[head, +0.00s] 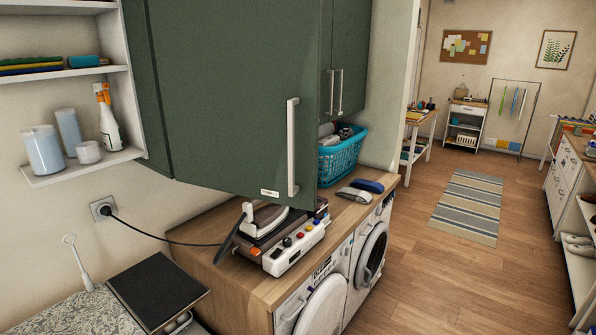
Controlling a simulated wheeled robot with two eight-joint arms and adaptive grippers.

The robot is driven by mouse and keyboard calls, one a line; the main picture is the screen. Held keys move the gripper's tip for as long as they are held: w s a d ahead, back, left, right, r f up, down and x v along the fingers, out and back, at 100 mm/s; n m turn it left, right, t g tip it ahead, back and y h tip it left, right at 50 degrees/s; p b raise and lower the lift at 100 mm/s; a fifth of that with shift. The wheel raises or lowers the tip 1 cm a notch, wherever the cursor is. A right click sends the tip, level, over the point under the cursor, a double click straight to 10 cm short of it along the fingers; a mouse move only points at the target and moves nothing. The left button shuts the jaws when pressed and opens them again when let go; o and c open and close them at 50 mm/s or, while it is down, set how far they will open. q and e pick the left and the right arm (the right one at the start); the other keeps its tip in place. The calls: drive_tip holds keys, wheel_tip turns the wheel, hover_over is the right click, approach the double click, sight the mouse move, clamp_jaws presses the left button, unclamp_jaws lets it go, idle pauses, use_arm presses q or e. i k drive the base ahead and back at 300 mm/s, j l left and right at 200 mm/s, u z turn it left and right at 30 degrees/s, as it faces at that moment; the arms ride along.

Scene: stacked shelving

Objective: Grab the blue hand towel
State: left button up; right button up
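No item is plainly a blue hand towel. A small folded blue item (84,61) lies on the upper white wall shelf at the top left and may be cloth. To its left is a flat stack of folded cloths (30,66) in green, yellow and blue. A dark blue rounded object (366,186) lies on the wooden counter near its right end; I cannot tell what it is. Neither of my grippers is in view.
A green cabinet door (235,90) hangs over the wooden counter (215,262), above white laundry machines (370,250). An iron and a control box (295,250) crowd the counter. A turquoise basket (341,158) stands behind.

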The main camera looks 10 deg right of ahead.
sight(375, 187)
drive_tip(key=i+l+u, duration=0.15)
drive_tip(key=l, duration=0.25)
drive_tip(key=i+l+u, duration=0.15)
drive_tip(key=l, duration=0.3)
drive_tip(key=i+l+u, duration=0.15)
drive_tip(key=l, duration=0.35)
drive_tip(key=i+l+u, duration=0.15)
drive_tip(key=l, duration=0.3)
drive_tip(key=i+l+u, duration=0.15)
drive_tip(key=l, duration=0.35)
drive_tip(key=l+u, duration=0.15)
drive_tip(key=l, duration=0.35)
drive_tip(key=i+l+u, duration=0.15)
drive_tip(key=l+u, duration=0.2)
drive_tip(key=l, duration=0.75)
drive_tip(key=l+u, duration=0.3)
drive_tip(key=l, duration=0.8)
drive_tip(key=k+l+u, duration=0.1)
drive_tip(key=l+u, duration=0.25)
drive_tip(key=l, duration=0.75)
